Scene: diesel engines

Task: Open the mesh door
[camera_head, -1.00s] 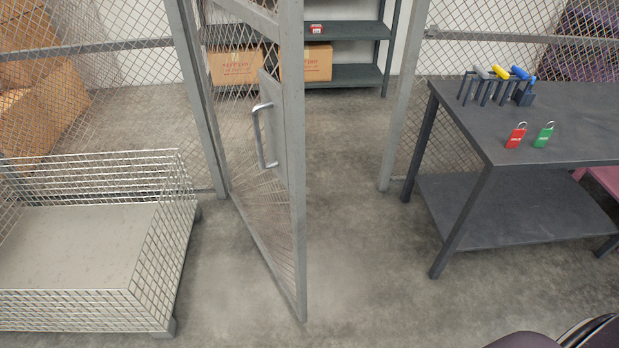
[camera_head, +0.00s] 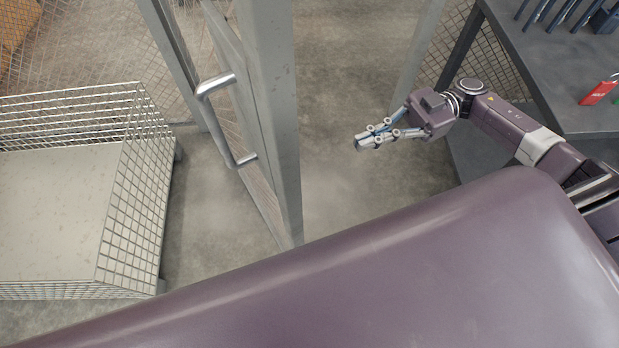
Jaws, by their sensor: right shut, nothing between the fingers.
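The mesh door (camera_head: 268,110) stands swung open toward me, hinged at the post on its left, with its free edge near the middle of the view. Its silver D-shaped handle (camera_head: 221,120) is on the face toward the left. My right gripper (camera_head: 362,143) is to the right of the door's free edge, in the open doorway, apart from the door and handle. Its fingers are shut and empty. My left gripper is not in view. My own purple body part covers the lower part of the view and hides the floor there.
A wire mesh cart (camera_head: 128,190) stands at the left, near the door. A dark metal table (camera_head: 550,60) is at the right, behind my right arm, with a red padlock (camera_head: 598,93) on it. Mesh fence panels flank the doorway. Bare floor shows through the opening.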

